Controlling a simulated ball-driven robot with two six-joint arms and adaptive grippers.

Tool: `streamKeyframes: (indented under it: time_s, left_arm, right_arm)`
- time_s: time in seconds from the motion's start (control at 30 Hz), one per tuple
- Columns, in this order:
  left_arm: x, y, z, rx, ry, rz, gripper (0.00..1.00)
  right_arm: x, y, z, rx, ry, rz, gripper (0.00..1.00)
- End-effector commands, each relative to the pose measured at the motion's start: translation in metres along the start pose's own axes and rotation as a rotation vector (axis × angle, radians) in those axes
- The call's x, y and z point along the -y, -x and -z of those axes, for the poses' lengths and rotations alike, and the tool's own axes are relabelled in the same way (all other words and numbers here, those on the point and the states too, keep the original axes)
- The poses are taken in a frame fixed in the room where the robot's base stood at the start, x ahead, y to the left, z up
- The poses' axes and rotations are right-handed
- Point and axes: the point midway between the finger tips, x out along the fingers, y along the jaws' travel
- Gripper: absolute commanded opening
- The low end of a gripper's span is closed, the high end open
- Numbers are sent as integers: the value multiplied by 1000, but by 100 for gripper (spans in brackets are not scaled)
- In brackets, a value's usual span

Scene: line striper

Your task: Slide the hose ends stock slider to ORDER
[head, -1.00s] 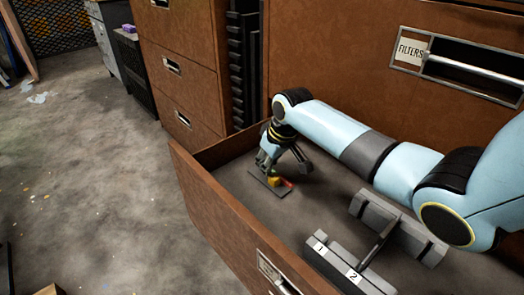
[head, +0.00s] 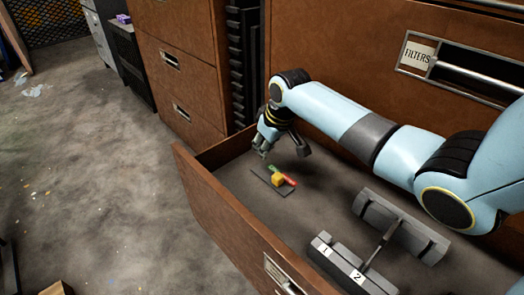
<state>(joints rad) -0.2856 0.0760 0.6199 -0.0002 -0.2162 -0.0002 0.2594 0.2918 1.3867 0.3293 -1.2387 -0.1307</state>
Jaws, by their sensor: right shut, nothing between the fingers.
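The stock slider is a small dark plate (head: 265,181) on the floor of the open drawer, with a yellow knob (head: 278,180) on it. A red patch (head: 289,180) shows to the right of the knob and a green patch (head: 271,169) just above it. No lettering on the plate can be read. My right gripper (head: 281,150) is just above and behind the plate, apart from the knob, shut with nothing in it. My left gripper is out of view.
The brown drawer (head: 225,215) has raised walls around the slider. Grey blocks labelled 1 and 2 (head: 340,262) and another grey block (head: 400,225) with a lever between stand nearer. A closed FILTERS drawer (head: 415,54) is behind the arm.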

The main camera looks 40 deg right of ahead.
Motion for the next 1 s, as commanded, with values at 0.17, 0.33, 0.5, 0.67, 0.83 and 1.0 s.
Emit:
streamKeyframes:
  time_s: [0.17,0.33,0.5,0.67,0.83,1.0]
  left_arm:
    - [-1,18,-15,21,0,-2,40]
    - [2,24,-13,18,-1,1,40]
    - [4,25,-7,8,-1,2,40]
    - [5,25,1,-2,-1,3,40]
    - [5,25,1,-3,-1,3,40]
    - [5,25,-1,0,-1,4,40]
  right_arm:
    - [0,37,3,-5,1,-2,0]
    - [0,56,2,-3,-1,0,0]
    - [0,61,1,-2,-1,1,0]
    - [0,60,1,-2,-1,1,0]
    - [0,60,1,-2,-1,0,0]
    - [0,60,1,-2,-1,0,0]
